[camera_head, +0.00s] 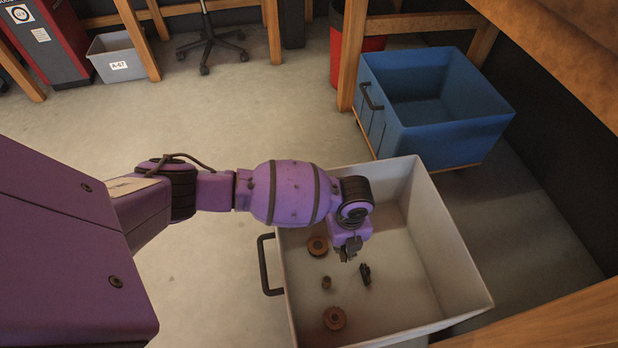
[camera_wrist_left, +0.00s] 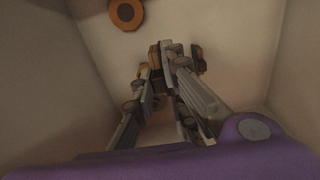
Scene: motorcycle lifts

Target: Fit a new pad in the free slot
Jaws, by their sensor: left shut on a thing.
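My left gripper (camera_head: 347,252) reaches down into a pale grey bin (camera_head: 440,240). In the left wrist view its fingers (camera_wrist_left: 163,75) are closed around a small brown, blocky thing (camera_wrist_left: 155,54), mostly hidden by the fingers. I cannot tell whether this is the pad. On the bin floor lie a reddish-brown ring (camera_head: 318,246), another ring (camera_head: 334,318), a small brown cylinder (camera_head: 326,282) and a dark narrow part (camera_head: 364,274). An orange-brown ring (camera_wrist_left: 127,14) also shows in the left wrist view. No slot is in view. My right gripper is not in view.
The bin's walls stand close around my left gripper. A blue bin (camera_head: 440,120) with a handle stands behind it. Wooden table legs (camera_head: 352,55) and a grey box (camera_head: 118,57) are at the back.

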